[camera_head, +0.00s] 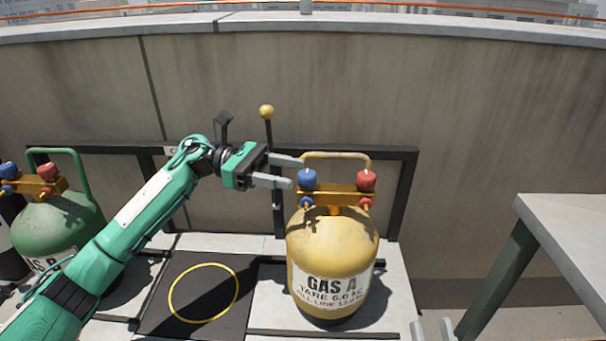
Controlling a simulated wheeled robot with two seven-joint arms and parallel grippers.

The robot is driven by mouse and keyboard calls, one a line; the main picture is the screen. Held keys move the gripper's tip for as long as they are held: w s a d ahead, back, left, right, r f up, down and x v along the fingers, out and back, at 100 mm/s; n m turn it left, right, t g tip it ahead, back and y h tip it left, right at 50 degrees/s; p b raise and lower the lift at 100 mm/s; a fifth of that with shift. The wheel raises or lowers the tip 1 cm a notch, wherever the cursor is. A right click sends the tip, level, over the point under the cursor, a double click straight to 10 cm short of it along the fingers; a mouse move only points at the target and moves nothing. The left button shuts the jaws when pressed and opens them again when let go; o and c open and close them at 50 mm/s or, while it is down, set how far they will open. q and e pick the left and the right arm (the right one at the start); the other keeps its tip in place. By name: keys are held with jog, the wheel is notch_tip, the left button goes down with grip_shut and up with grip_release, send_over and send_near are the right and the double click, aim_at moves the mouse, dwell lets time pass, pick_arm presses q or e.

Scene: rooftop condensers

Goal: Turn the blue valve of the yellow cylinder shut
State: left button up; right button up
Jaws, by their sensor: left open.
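The yellow cylinder (333,245), labelled GAS A, stands upright on the pale floor slabs. Its blue valve (307,180) is the left knob on the orange manifold (338,196), and a red valve (366,180) is the right knob. My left gripper (296,172) reaches in from the left, level with the blue valve. Its two fingers are apart, with their tips at the knob's left side; I cannot tell whether they touch it. The fingertips of my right gripper (432,330) show at the bottom edge, apart and with nothing between them.
A green cylinder (58,222) with blue and red valves stands at the left, partly behind my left arm. A dark mat (250,275) with a yellow ring (172,307) lies between the cylinders. A black rack and a yellow-balled lever (267,112) stand behind. A grey table (565,235) is at right.

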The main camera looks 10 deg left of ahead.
pick_arm(q)
jog(key=a, duration=0.9)
jog(key=shift+w, duration=0.35)
pick_arm(e)
jog(key=shift+a+f+g, duration=0.25)
jog(key=shift+f+g, duration=0.35)
jog(key=shift+f, duration=0.35)
jog(key=shift+r, duration=0.2)
